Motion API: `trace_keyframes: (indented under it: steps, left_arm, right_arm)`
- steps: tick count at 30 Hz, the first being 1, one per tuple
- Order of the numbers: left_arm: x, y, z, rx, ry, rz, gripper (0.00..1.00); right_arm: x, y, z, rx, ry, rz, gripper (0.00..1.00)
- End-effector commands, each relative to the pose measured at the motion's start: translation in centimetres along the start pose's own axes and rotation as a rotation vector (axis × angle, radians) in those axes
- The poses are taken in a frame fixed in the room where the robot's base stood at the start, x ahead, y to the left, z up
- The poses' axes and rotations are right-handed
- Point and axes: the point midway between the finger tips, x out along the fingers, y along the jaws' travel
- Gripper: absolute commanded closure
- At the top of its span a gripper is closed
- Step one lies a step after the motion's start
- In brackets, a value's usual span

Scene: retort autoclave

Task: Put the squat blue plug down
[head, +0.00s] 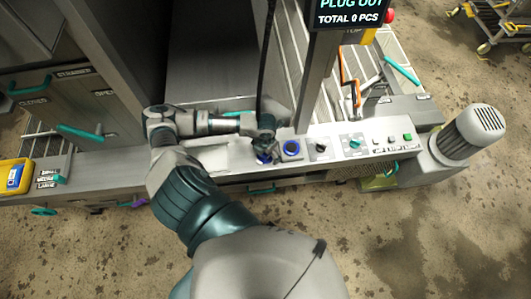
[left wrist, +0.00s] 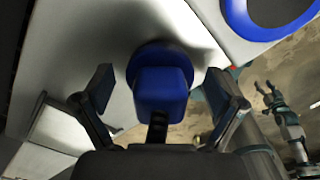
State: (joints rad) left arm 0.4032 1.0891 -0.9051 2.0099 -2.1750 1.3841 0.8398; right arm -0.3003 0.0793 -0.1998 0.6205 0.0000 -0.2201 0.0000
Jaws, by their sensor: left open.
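The squat blue plug (left wrist: 160,88) stands between the two spread fingers of my left gripper (left wrist: 160,75) in the left wrist view. There is a gap on each side of it, and its wide round end is at the pale panel surface. In the head view my left gripper (head: 264,136) hangs over the panel and the plug (head: 264,157) shows partly below it. A gripper that looks like my right one (left wrist: 276,100) is small at the right of the left wrist view, off the panel; its jaw state is unclear.
A blue ring (head: 291,148) is set in the control panel (head: 335,134) just right of the plug. Knobs and buttons follow to the right, then a grey motor (head: 472,132). A dark cable hangs above my left gripper. A yellow box (head: 15,176) sits at the far left.

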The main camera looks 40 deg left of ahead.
Motion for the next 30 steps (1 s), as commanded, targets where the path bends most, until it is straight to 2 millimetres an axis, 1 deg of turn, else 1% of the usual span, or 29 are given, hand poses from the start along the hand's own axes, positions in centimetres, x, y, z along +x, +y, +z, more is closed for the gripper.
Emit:
trace_keyframes:
  steps: [2, 5, 8, 15, 18, 21, 24, 30]
  left_arm:
    - [-0.3, 0.0, 0.0, 0.0, -0.001, 0.0, 0.06]
    - [-1.5, 0.1, 0.1, 0.0, -0.003, 0.001, 0.06]
    - [-3.4, 0.0, 0.1, 0.001, -0.005, 0.001, 0.06]
    - [-8.8, 0.0, 0.1, 0.0, -0.004, 0.0, 0.06]
    - [-10.5, 0.0, 0.1, 0.0, -0.004, 0.0, 0.06]
    - [-11.5, 0.0, 0.1, 0.0, -0.002, 0.0, 0.06]
    - [-12.0, 0.0, 0.0, 0.0, -0.001, 0.001, 0.06]
    - [-12.2, 0.0, 0.0, 0.0, 0.0, 0.001, 0.06]
  right_arm:
    - [-0.1, 0.0, 0.0, 0.0, 0.0, 0.0, 0.46]
    - [0.0, 0.0, 0.0, 0.0, 0.0, 0.0, 0.46]
    - [0.0, 0.0, 0.0, 0.0, 0.0, 0.0, 0.46]
    - [0.3, 0.0, 0.0, 0.0, 0.0, 0.0, 0.46]
    - [0.3, 0.0, 0.1, 0.0, 0.0, 0.0, 0.46]
    - [0.3, 0.0, 0.1, 0.0, 0.0, 0.0, 0.46]
    - [0.4, 0.0, 0.1, 0.0, -0.001, 0.0, 0.46]
    - [0.4, 0.0, 0.1, 0.0, -0.001, 0.0, 0.46]
